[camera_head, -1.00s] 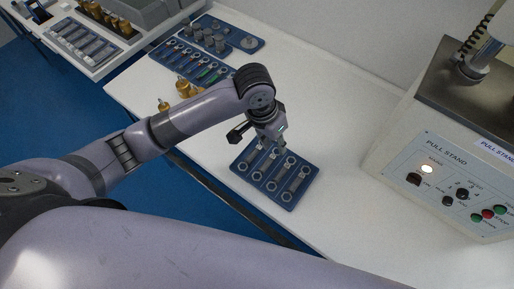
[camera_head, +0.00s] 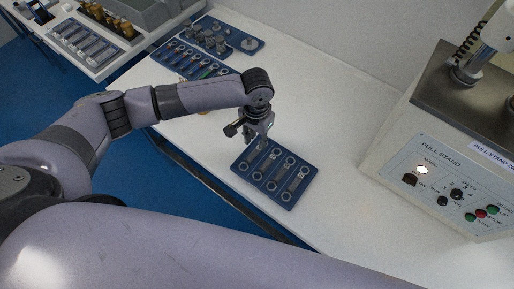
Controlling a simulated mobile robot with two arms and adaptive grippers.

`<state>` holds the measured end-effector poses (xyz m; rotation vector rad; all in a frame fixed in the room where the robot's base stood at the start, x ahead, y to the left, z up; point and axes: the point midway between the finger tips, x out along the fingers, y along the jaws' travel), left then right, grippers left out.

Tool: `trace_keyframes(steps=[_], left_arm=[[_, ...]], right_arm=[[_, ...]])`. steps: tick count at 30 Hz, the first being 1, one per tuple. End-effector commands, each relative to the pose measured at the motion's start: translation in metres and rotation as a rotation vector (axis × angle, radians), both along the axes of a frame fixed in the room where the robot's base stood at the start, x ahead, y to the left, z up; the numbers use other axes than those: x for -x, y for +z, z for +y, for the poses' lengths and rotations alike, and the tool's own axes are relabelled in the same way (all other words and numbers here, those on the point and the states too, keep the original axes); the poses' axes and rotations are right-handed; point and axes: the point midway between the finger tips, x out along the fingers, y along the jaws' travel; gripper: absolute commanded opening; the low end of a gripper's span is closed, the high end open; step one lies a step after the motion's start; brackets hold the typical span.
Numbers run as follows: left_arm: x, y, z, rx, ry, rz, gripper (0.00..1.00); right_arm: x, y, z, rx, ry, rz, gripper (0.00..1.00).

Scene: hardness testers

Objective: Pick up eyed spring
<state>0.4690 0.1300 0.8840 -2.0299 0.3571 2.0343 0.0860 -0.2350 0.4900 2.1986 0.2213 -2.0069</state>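A small blue tray (camera_head: 286,199) on the white table holds several slim grey pieces with ringed ends, lying side by side in slots. They look like eyed springs or similar test pieces; they are too small to tell apart. My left gripper (camera_head: 262,143) points down over the tray's far left corner, above the far end of the leftmost piece (camera_head: 257,156). The fingers are small and dark, so I cannot tell whether they are open or touch that piece. My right gripper is not in view.
A pull stand (camera_head: 440,170) with buttons stands at the right. Farther back are a long blue tray (camera_head: 192,66) of pieces and another blue tray (camera_head: 252,45) with grey cylinders. White table is clear between the near tray and the pull stand.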

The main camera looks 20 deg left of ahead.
Motion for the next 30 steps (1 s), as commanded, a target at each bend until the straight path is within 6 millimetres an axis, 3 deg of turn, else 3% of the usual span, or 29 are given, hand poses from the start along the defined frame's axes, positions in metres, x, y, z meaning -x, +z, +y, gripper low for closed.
trace_keyframes(steps=[8,18,26,30], left_arm=[[-0.001,-0.020,0.001,-0.001,0.001,0.000,0.27],[-0.002,-0.064,0.002,-0.001,0.000,-0.001,0.27],[-0.002,-0.067,0.002,0.001,-0.001,-0.002,0.27],[-0.002,-0.067,0.002,0.001,0.000,-0.002,0.18]], right_arm=[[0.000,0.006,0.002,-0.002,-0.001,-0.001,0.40],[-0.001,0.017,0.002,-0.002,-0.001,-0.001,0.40],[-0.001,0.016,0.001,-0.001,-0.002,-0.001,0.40],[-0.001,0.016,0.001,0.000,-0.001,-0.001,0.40]])
